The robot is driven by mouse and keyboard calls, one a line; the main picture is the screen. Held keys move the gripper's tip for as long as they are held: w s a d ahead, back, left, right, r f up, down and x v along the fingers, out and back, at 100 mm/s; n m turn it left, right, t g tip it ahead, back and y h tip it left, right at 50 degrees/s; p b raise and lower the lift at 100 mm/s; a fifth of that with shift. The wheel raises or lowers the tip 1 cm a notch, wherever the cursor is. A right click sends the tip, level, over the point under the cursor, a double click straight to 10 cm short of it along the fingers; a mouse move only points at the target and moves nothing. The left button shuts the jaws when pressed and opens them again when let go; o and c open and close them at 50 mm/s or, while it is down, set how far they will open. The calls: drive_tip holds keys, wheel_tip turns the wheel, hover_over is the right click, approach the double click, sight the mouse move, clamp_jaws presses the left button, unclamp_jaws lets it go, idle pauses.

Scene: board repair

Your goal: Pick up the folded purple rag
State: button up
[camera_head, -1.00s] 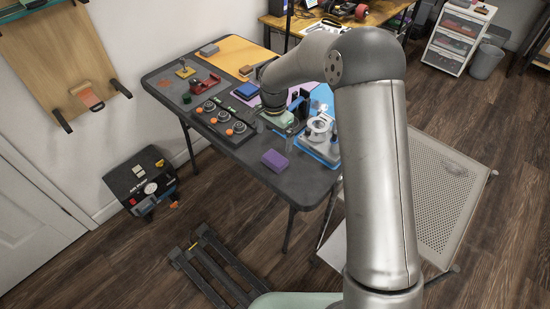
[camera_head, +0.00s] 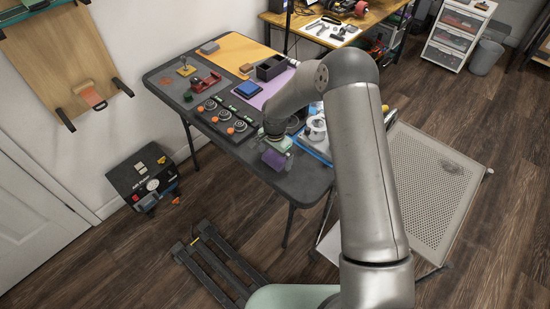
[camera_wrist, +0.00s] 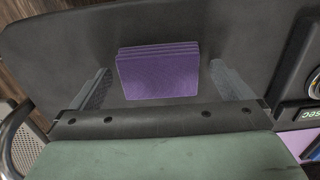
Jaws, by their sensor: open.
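The folded purple rag (camera_head: 273,158) lies on the dark table (camera_head: 308,183) near its front edge. In the wrist view the rag (camera_wrist: 158,72) is a layered purple block, seen ahead of and between the two fingers. My gripper (camera_wrist: 160,88) is open, with one grey finger to each side of the rag and nothing held. In the head view my gripper (camera_head: 271,142) is above and close to the rag, partly hiding it. I cannot tell the exact height of the fingertips over the table.
A black panel with several round dials (camera_head: 221,117) lies left of the gripper. A white device (camera_head: 316,128) on a blue mat stands to the right. A blue block (camera_head: 248,89) and a black bin (camera_head: 271,68) are farther back. Bare table surrounds the rag's front side.

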sight(275, 157)
drive_tip(key=c, duration=1)
drive_tip(key=shift+r, duration=0.1)
drive_tip(key=shift+r, duration=0.25)
wheel_tip(275, 157, up, 2)
drive_tip(key=shift+r+b, duration=0.2)
drive_tip(key=shift+b, duration=0.15)
drive_tip(key=s+d+r+b, duration=0.3)
drive_tip(key=s+d+r, duration=0.3)
drive_tip(key=s+r, duration=0.4)
drive_tip(key=s, duration=0.2)
drive_tip(key=shift+s, duration=0.35)
drive_tip(key=shift+o, duration=0.4)
